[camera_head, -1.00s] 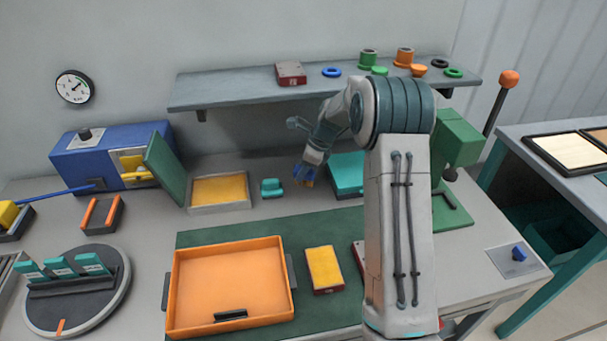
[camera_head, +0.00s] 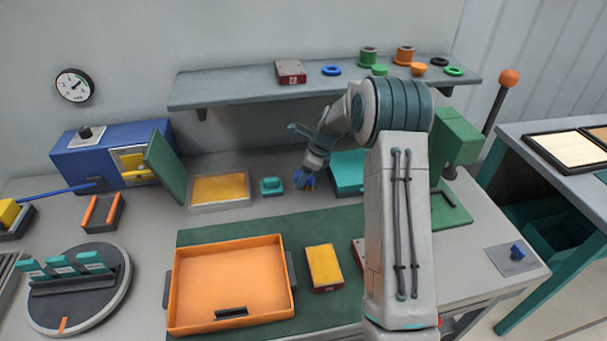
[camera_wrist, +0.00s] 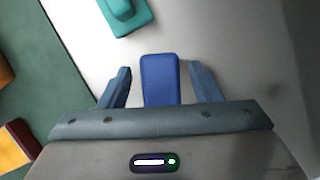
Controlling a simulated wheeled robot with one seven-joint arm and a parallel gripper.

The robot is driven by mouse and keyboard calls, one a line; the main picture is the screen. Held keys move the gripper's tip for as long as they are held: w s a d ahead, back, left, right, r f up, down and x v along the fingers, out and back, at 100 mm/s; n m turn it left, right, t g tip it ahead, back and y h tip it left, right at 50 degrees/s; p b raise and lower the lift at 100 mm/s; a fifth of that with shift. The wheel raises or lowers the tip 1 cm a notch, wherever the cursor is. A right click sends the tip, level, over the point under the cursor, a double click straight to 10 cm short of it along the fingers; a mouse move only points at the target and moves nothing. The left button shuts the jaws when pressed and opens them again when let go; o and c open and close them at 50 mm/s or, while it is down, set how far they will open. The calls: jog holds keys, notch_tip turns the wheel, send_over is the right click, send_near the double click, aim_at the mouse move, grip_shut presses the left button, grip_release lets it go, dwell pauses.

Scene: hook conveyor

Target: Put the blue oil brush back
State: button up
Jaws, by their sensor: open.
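A blue block-shaped piece, which looks like the blue oil brush (camera_wrist: 160,80), lies between my fingers in the wrist view, with a gap on each side. My gripper (camera_wrist: 162,88) is open around it. In the head view my gripper (camera_head: 304,182) is low over the grey bench, between the small teal block and the larger teal box. A bit of blue shows there at the fingers. The lower part of the brush is hidden, and I cannot tell whether it touches the bench.
A small teal block (camera_head: 272,186) is just left of my gripper, and a teal box (camera_head: 347,174) is just right. A tray with a yellow inside (camera_head: 247,204), an orange tray (camera_head: 176,300) and a yellow-topped block (camera_head: 323,266) are nearby. The shelf (camera_head: 235,98) is behind.

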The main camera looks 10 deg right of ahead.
jog(key=b+v, duration=0.1)
jog(key=v, duration=1)
jog(key=s+a+r+n+h, duration=0.1)
jog(key=s+a+r+n, duration=0.1)
jog(key=s+r+n, duration=0.55)
jog(key=s+a+n+h, duration=0.1)
jog(key=s+n, duration=0.6)
jog(key=s, duration=0.7)
jog(key=s+f+n+t+h, duration=0.1)
jog(key=s+n+h, duration=0.1)
jog(key=s+n, duration=0.6)
jog(key=s, duration=0.6)
jog(key=shift+a+f, duration=0.25)
jog(key=shift+a, duration=0.1)
